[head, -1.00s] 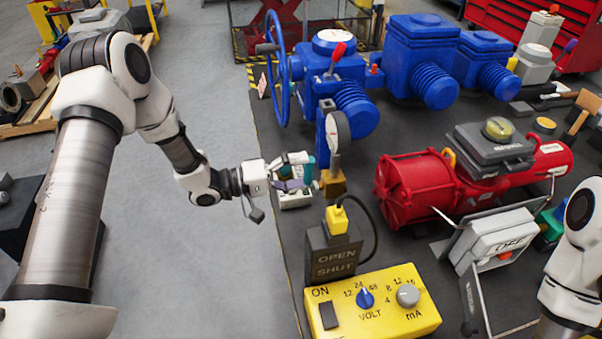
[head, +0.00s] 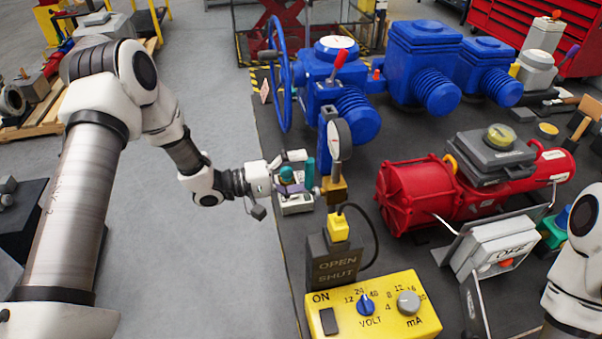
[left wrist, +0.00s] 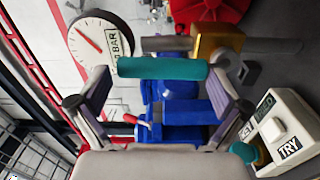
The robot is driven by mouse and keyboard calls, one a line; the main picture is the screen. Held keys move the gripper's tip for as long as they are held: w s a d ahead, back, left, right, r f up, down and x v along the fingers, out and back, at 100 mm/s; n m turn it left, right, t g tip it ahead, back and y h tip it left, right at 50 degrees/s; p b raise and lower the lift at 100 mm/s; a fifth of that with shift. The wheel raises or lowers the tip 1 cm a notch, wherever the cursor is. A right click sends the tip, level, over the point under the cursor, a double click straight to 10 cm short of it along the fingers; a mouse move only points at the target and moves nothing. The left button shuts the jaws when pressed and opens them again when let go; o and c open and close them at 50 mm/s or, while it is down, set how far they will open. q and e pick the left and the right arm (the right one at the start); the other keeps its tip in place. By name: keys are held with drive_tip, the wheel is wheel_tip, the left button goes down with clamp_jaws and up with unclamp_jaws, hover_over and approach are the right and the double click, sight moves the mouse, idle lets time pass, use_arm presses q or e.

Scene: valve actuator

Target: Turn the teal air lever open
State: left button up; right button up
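The teal lever (head: 310,172) sits by the brass valve body (head: 334,188), under a round gauge. In the left wrist view it is a teal bar (left wrist: 163,68) lying crosswise in front of my left gripper. My left gripper (head: 299,172) is at the lever. In the left wrist view its two purple-padded fingers (left wrist: 162,92) stand wide apart, one near each end of the bar. I cannot tell whether either finger touches it. My right gripper is out of view; only part of my right arm shows at the lower right.
The pressure gauge (left wrist: 100,40) is close to my left fingers. A white TRY box (left wrist: 285,135) with a teal knob (left wrist: 245,152) is on the other side. The OPEN/SHUT block (head: 335,262) and yellow meter (head: 375,304) stand nearer. Open floor (head: 190,270) lies left.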

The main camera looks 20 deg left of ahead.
use_arm(q)
drive_tip(key=shift+f, duration=0.1)
drive_tip(key=v, duration=1.2)
